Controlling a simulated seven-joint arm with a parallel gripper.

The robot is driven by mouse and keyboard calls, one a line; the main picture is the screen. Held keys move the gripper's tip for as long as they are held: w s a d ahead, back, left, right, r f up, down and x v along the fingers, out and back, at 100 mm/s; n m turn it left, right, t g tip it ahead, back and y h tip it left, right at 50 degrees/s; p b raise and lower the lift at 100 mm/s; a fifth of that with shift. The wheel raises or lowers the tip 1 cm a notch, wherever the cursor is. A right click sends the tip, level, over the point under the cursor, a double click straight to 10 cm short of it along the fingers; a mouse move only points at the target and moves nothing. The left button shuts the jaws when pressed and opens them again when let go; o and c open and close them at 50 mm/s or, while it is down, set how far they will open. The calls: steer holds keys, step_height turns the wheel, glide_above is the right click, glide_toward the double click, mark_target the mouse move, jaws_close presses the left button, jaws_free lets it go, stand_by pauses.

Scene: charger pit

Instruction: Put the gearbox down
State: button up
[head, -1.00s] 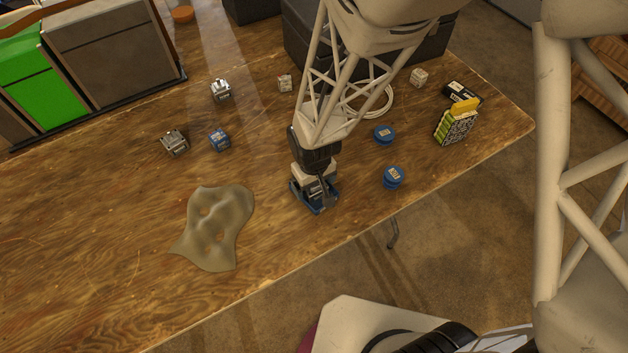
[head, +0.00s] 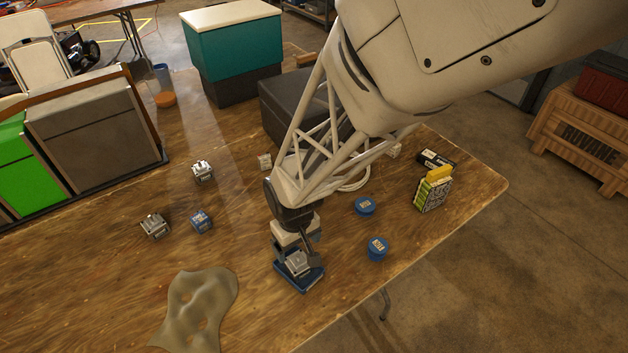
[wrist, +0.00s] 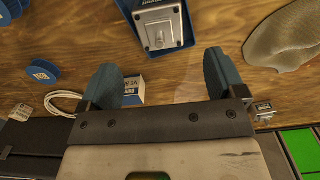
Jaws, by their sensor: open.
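A grey gearbox (head: 298,262) sits in a small blue tray (head: 308,283) near the table's front edge. In the wrist view the gearbox (wrist: 157,27), with a round shaft on its face, lies in the blue tray (wrist: 186,30) at the top of the picture. My gripper (head: 297,248) is just behind and above the tray in the head view. In the wrist view its two blue fingers (wrist: 164,76) are spread wide with nothing held between them, and the gearbox lies beyond their tips. Height over the tray is hard to judge.
A crumpled olive cloth (head: 196,308) lies left of the tray. Two blue round lids (head: 376,249) lie to the right, and a yellow-topped carton (head: 433,190) stands farther right. Several small metal units (head: 154,225) stand on the left. Dark cases stand behind my arm.

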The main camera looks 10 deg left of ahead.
mark_target(299, 256)
steer(key=shift+r, duration=2)
steer(key=shift+d+r, duration=0.1)
steer(key=shift+d, duration=0.05)
steer(key=s+d+r+m+t, duration=0.1)
steer(key=d+r+m, duration=0.2)
steer(key=d+r, duration=0.75)
steer(key=s+d+r+m+t, duration=0.15)
steer(key=d+r+m, duration=0.25)
steer(key=d+r, duration=0.65)
steer(key=s+d+r+m, duration=0.1)
steer(key=s+d+m, duration=0.1)
steer(key=s+d, duration=0.4)
steer(key=d, duration=0.3)
steer(key=shift+d+r, duration=0.2)
steer(key=shift+d, duration=0.1)
